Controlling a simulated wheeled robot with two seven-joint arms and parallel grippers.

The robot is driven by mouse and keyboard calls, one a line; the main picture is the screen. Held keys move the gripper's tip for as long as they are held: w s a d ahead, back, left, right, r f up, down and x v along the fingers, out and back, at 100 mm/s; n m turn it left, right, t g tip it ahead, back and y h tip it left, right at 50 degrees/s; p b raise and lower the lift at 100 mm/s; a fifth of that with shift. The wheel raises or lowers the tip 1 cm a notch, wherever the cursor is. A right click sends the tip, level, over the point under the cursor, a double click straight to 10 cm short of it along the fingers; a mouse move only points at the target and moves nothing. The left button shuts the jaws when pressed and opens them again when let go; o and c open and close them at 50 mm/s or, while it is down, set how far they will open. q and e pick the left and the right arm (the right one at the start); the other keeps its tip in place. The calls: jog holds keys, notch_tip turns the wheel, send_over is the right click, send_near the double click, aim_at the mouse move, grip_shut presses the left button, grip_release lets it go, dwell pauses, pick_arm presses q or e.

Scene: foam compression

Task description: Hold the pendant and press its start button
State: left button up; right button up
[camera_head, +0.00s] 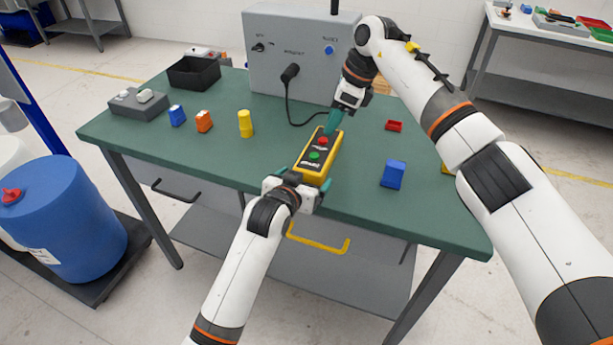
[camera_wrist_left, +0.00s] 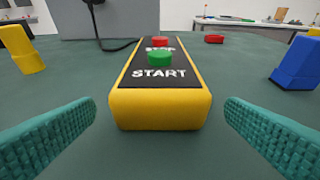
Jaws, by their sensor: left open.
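The yellow pendant (camera_head: 317,156) with a black face lies on the green table, its button side up. Its green start button (camera_head: 314,155) is nearer my left gripper and its red stop button (camera_head: 322,141) is farther away. In the left wrist view the pendant (camera_wrist_left: 160,108) is straight ahead, with the START label below the green button (camera_wrist_left: 160,57). My left gripper (camera_head: 300,182) is open at the pendant's near end; in its wrist view the teal fingers stand apart on either side, with nothing between them. My right gripper (camera_head: 334,121) points down over the pendant's far end; its finger gap is not clear.
A grey control box (camera_head: 290,60) with a cable stands at the back. A black bin (camera_head: 193,73), blue, orange and yellow blocks (camera_head: 245,123) lie to the left. The front left of the table is clear.

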pick_arm(q)
jog(key=shift+x, duration=1.15)
jog(key=c, duration=1.3)
jog(key=shift+c, duration=0.9)
pick_arm(e)
jog(key=shift+c, duration=0.7)
grip_shut()
